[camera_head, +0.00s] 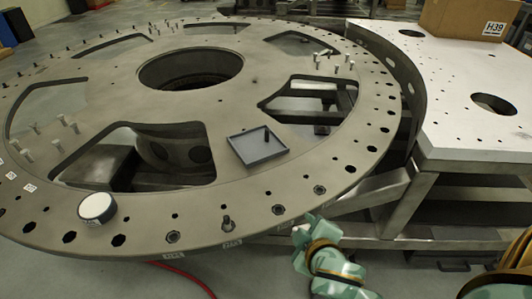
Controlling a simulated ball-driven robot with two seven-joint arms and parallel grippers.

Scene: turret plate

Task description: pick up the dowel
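A small dark upright peg (267,134), which looks like a dowel, stands in a shallow grey square tray (240,150) on the turret plate (205,205). Another short dark pin (227,223) stands at a hole near the plate's front rim. I cannot tell for sure which of them is the dowel. My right gripper (302,232) is at the end of the green arm, low at the plate's front right edge, apart from both pegs. Its fingers are too small and unclear to tell open from shut. My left gripper is not in view.
A white-topped round object (97,207) sits on the plate's front left rim. Several pale pins (326,57) stand in clusters on the plate. The plate has large cut-outs and a round central opening (190,70). A metal table (475,110) with a cardboard box (470,18) stands at right.

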